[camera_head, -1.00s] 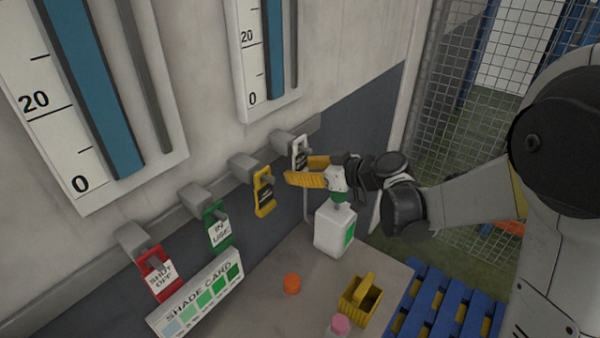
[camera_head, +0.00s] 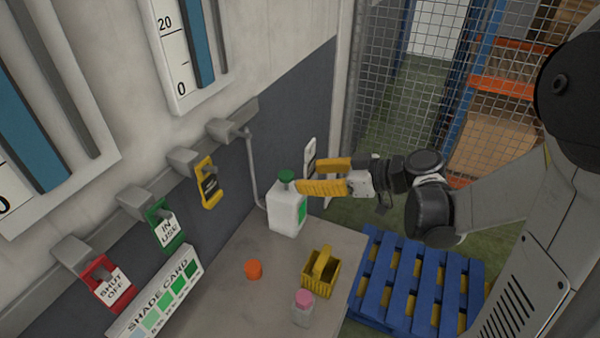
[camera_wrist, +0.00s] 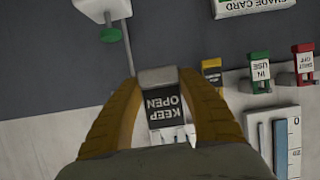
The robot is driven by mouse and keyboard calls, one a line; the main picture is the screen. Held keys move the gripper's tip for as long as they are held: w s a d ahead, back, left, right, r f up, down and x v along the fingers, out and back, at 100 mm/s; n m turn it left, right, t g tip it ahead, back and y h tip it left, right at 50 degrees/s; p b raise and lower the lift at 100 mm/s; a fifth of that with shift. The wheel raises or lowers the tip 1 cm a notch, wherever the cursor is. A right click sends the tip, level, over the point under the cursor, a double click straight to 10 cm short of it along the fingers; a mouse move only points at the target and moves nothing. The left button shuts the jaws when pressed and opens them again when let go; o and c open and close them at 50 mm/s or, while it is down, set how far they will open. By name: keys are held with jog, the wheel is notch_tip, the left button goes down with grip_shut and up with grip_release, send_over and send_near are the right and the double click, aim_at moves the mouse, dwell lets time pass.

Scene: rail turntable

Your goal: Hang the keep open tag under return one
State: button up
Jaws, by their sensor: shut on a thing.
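My gripper (camera_head: 325,177) has yellow fingers and is shut on the keep open tag (camera_head: 309,152), a white tag held upright and clear of the wall. In the wrist view the tag's black face reads KEEP OPEN (camera_wrist: 166,106), upside down, between the fingers (camera_wrist: 158,82). The rightmost wall hook (camera_head: 228,130) is bare. A yellow tag (camera_head: 209,187), a green IN USE tag (camera_head: 165,228) and a red SHUT OFF tag (camera_head: 107,284) hang on the other hooks. I see no label reading return one.
A white bottle with a green top (camera_head: 287,212) stands just below my gripper. A yellow basket (camera_head: 320,275), an orange cap (camera_head: 253,269), a pink-capped jar (camera_head: 303,308) and the shade card (camera_head: 160,297) are on the table (camera_head: 225,300). A blue pallet (camera_head: 410,285) lies right. Gauges (camera_head: 185,55) are above.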

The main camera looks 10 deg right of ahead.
jog(key=shift+r, duration=0.15)
jog(key=shift+r, duration=0.2)
jog(key=s+d, duration=0.4)
jog(key=d, duration=0.1)
jog(key=shift+s+d+r, duration=0.15)
jog(key=shift+d+r, duration=0.05)
jog(key=shift+d, duration=0.05)
dwell(1.0)
dwell(0.5)
